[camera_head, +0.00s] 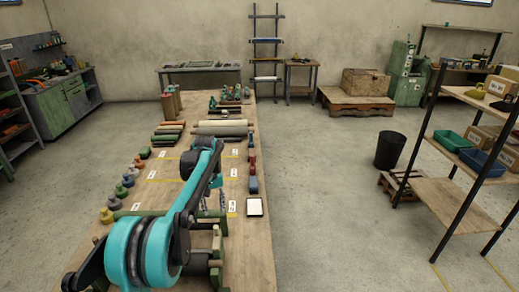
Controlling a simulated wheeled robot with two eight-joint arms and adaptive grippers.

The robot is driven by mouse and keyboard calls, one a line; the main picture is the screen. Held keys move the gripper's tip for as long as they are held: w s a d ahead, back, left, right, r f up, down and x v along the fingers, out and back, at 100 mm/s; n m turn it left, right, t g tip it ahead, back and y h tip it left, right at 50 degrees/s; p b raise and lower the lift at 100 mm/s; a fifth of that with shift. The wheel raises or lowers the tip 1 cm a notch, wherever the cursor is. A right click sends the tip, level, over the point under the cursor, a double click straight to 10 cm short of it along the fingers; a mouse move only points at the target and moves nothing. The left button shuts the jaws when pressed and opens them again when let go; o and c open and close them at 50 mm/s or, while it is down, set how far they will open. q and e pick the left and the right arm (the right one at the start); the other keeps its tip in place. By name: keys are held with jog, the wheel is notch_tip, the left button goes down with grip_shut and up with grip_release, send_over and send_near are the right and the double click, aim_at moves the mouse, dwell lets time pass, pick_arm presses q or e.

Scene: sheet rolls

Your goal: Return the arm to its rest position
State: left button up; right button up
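My teal and black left arm (158,238) comes in from the lower left and reaches over the long wooden table (258,262). Its bent elbow stands above the table's middle. My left gripper (221,199) is small, dark and partly hidden by the arm; I cannot make out its fingers or anything held. My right arm and gripper are out of view. Sheet rolls lie on the table beyond the arm: a pale wide roll (222,128) with dark rolls beside it, and several green and orange rolls (168,133) to the left.
A green frame with rolls (205,248) stands under my arm, partly hidden. Several coloured knobbed pieces (114,203) line the table's left edge. Shelving (447,190) and a black bin (390,150) stand right, across open floor.

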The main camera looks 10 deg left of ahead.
pick_arm(q)
jog(key=s+d+r+m+t+b, duration=0.1)
jog(key=s+d+r+t+b, duration=0.1)
jog(key=s+d, duration=0.35)
jog(key=s+d+r+m+t+b, duration=0.1)
jog(key=s+d+m+b, duration=0.1)
jog(key=s, duration=0.7)
jog(key=s+d+f+m+t+b, duration=0.1)
jog(key=s+d+f+t+b, duration=0.1)
jog(key=s+f, duration=0.3)
jog(key=s+d+f+m+t+b, duration=0.1)
jog(key=s+d+f+t+b, duration=0.1)
jog(key=s, duration=0.8)
notch_tip(320, 180, down, 3)
jog(key=shift+s+d+r, duration=0.1)
jog(key=shift+s+d, duration=0.3)
jog(key=shift+d, duration=0.15)
